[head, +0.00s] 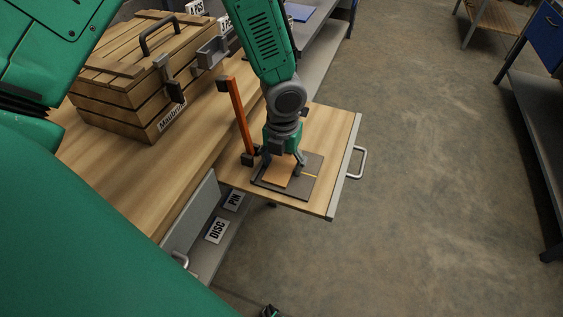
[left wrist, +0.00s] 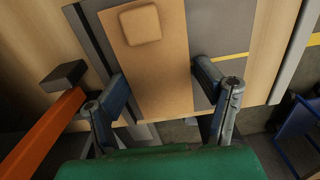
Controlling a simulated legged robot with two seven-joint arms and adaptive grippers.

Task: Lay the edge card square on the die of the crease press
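The tan edge card (head: 273,179) lies flat on or just above the dark grey die (head: 299,188) of the crease press. The left wrist view shows the card (left wrist: 160,70) with a small raised square block (left wrist: 141,24) on it. A yellow line (left wrist: 230,57) crosses the die to the right of the card. My left gripper (head: 281,166) is low over the die. Its fingers (left wrist: 160,76) are apart, one beside each long edge of the card; whether they touch is unclear. The orange lever (head: 238,116) stands left of the die.
The press sits on a wooden pull-out board (head: 335,135) with a metal handle (head: 357,162). A slatted wooden crate (head: 120,95) stands on the bench to the left. DISC (head: 217,230) and PIN (head: 234,200) labels are below.

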